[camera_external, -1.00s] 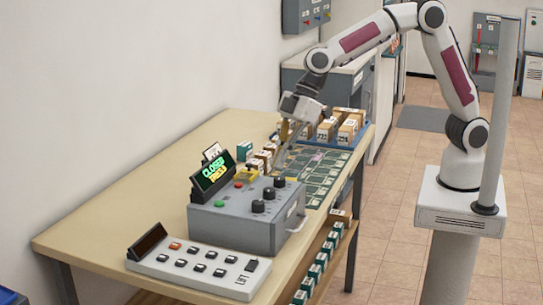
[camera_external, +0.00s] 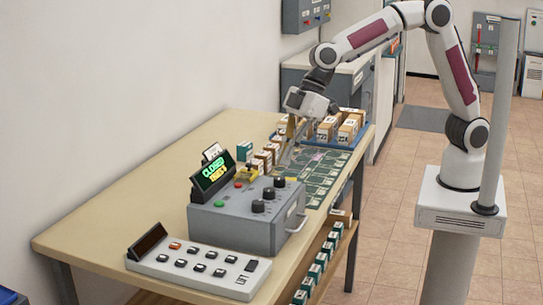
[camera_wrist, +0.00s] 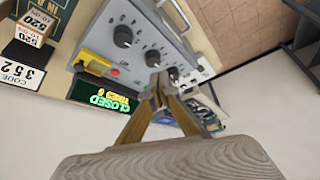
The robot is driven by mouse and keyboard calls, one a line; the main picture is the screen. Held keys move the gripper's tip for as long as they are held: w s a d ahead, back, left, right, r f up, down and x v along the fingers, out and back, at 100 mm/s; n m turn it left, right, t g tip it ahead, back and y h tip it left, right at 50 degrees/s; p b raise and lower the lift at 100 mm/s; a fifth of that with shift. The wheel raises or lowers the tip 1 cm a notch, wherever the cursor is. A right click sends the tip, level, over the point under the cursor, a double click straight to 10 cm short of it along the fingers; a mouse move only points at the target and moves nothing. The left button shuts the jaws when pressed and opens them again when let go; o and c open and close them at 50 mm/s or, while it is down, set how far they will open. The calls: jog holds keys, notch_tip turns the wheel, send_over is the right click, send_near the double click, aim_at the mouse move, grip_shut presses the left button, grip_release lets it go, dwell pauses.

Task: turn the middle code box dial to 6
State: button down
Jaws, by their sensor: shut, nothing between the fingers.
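The grey code box (camera_external: 240,228) stands on the table with three black dials in a row on its top. The middle dial (camera_external: 269,193) also shows in the wrist view (camera_wrist: 153,58); its setting is too small to read. The other dials are the near one (camera_external: 257,206) and the far one (camera_external: 279,182). My gripper (camera_external: 284,162) is shut and empty, above the box's far end and apart from the middle dial. In the wrist view its fingertips (camera_wrist: 158,92) meet just below the dial row. The green-lit display (camera_external: 213,172) reads CLOSED.
A yellow handle (camera_external: 245,173) and a red button sit on the box beside the dials. A white keypad (camera_external: 195,268) lies in front. Small boxes (camera_external: 262,160) and a blue tray of cartons (camera_external: 345,130) stand behind. A code card (camera_wrist: 20,75) reads 352.

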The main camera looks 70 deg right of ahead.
jog(key=shift+f, duration=0.25)
jog(key=shift+f, duration=3.25)
jog(key=shift+w+a, duration=0.15)
jog(key=shift+w, duration=0.15)
jog(key=shift+w+d, duration=0.6)
jog(key=shift+w, duration=0.3)
jog(key=shift+d, duration=0.2)
jog(key=shift+s+d, duration=0.1)
jog(key=shift+d, duration=0.05)
jog(key=shift+r, duration=0.1)
dwell(0.4)
jog(key=shift+r, duration=2.9)
